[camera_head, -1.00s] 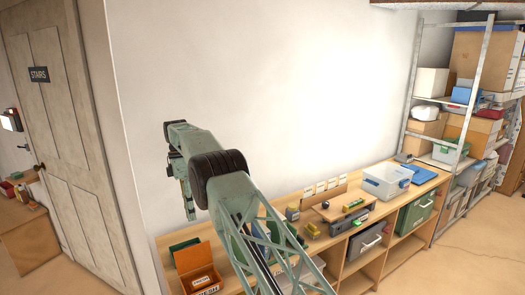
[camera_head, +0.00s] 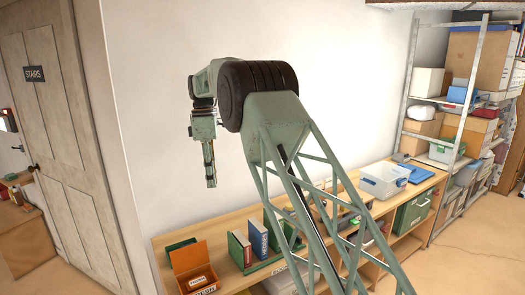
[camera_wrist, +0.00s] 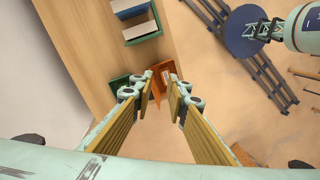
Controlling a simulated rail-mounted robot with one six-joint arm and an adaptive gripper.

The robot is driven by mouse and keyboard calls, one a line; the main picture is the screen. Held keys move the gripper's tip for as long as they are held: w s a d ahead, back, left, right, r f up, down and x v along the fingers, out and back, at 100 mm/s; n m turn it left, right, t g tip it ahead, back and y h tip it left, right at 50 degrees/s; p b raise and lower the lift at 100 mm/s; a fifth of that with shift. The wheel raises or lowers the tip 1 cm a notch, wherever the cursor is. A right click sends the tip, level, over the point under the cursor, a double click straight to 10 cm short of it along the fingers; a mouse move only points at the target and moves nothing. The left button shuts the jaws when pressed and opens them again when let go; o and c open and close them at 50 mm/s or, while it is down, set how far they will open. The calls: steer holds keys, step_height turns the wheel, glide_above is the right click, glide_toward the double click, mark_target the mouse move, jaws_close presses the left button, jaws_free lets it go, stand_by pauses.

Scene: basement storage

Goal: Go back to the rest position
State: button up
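My gripper (camera_head: 210,165) hangs down at the end of my raised arm, above the left end of the wooden workbench (camera_head: 215,232). In the wrist view, my gripper (camera_wrist: 160,90) has its two fingers apart with nothing held between them. The orange open box (camera_head: 190,257) stands on the bench below and shows beyond the fingertips in the wrist view (camera_wrist: 160,73). In the head view, the gripper is well clear of the bench and everything on it.
Books in a green holder (camera_head: 238,250) stand right of the orange box. A clear bin (camera_head: 384,181) sits farther right on the bench. A loaded metal shelf (camera_head: 408,85) stands at the far right, and a stairs door (camera_head: 62,130) at left. The air around the gripper is free.

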steer(key=s+d+r+m+t+b, duration=0.1)
steer(key=s+d+r+m, duration=0.1)
steer(key=s+d+r, duration=0.4)
steer(key=s+d+r+m+b, duration=0.1)
steer(key=s+d+r+m, duration=0.2)
steer(key=d+r, duration=0.4)
steer(key=s+d+r+m+t+b, duration=0.1)
steer(key=s+d+r+m, duration=0.1)
steer(key=s+d, duration=0.55)
steer(key=s+d+r+m+t+b, duration=0.1)
steer(key=s+d+r+m, duration=0.2)
steer(key=s+d, duration=0.4)
steer(key=s+d+f+m+b, duration=0.15)
steer(key=s+d, duration=0.25)
steer(key=s, duration=0.6)
steer(key=s+d+f+m+b, duration=0.1)
steer(key=s+d+f+m, duration=0.15)
steer(key=s, duration=0.65)
steer(key=s+d+f+m, duration=0.1)
steer(key=s+d+f, duration=0.1)
steer(key=s, duration=0.4)
steer(key=s+d+f+m+t+b, duration=0.1)
steer(key=s+d+f+m, duration=0.1)
steer(key=s+f, duration=0.3)
steer(key=s+d+f+m+t+b, duration=0.1)
steer(key=s+d+f+m, duration=0.1)
steer(key=s, duration=0.7)
steer(key=shift+s+f+y, duration=0.2)
steer(key=shift+f+y, duration=0.1)
steer(key=shift+f, duration=0.55)
